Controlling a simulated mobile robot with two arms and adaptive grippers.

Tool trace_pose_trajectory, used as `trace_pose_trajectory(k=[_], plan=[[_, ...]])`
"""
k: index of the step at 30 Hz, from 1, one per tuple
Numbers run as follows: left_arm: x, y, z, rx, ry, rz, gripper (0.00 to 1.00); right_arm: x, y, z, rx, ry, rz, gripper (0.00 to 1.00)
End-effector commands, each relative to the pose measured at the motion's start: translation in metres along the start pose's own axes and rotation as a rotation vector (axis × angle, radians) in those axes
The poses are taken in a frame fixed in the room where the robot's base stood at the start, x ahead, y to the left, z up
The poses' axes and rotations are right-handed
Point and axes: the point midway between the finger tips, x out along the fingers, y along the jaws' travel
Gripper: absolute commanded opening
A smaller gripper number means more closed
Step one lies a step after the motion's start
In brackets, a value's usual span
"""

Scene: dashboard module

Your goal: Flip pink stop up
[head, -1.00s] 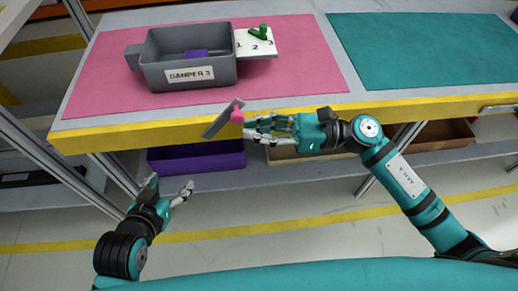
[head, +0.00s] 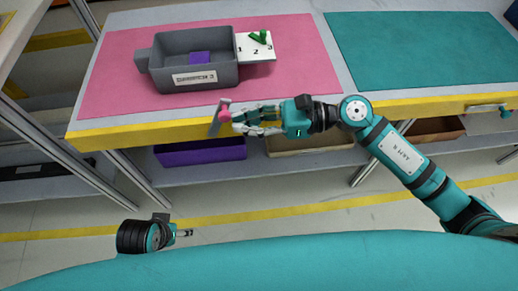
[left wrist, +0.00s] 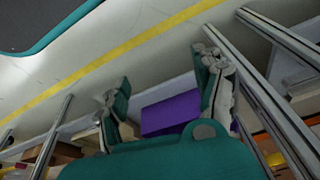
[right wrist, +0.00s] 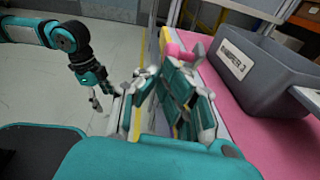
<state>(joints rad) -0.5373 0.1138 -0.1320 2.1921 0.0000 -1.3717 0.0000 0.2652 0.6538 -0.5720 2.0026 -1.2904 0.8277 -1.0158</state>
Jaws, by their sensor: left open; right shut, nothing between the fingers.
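The pink stop shows in the head view as a pink knob (head: 225,115) on a narrow grey plate (head: 215,123) at the table's yellow front edge. The plate now stands steeply, leaning a little right. My right gripper (head: 237,121) is shut and empty, with its fingertips close beside the knob on its right; I cannot tell if they touch. In the right wrist view the pink knob (right wrist: 173,48) shows just beyond the fingers (right wrist: 172,88), which hide most of the plate. My left gripper (head: 186,233) is low, away from the table; in the left wrist view its fingers (left wrist: 158,78) are spread and empty.
A grey bin (head: 152,64) with a purple block (head: 200,58) stands on the pink mat (head: 300,85). A white numbered card (head: 248,45) with a green piece (head: 260,37) adjoins it. A purple crate (head: 200,152) sits on the shelf below. The teal mat (head: 425,50) is clear.

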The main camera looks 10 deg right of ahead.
Motion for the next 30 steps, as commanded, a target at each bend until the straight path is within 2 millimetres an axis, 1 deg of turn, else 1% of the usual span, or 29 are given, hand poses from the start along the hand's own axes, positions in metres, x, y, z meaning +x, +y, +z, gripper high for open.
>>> trace_pose_trajectory(k=[1,3,9,13,21,30], plan=[[0.005,0.000,0.001,0.001,-0.006,0.001,0.68,0.004,0.001,0.007,-0.001,-0.002,0.002,0.00],[0.014,0.001,0.003,0.001,-0.009,0.002,0.68,0.008,0.002,0.012,-0.001,-0.003,0.001,0.00],[0.036,0.002,0.009,0.003,-0.020,0.004,0.68,0.019,0.004,0.021,0.000,-0.002,0.000,0.00],[0.046,0.003,0.013,0.004,-0.024,0.005,0.68,0.025,0.005,0.024,0.001,-0.002,0.001,0.00],[0.056,0.003,0.016,0.005,-0.027,0.005,0.68,0.032,0.006,0.027,0.001,-0.002,0.000,0.00],[0.058,0.003,0.017,0.006,-0.029,0.005,0.68,0.033,0.006,0.027,0.001,-0.002,0.000,0.00]])
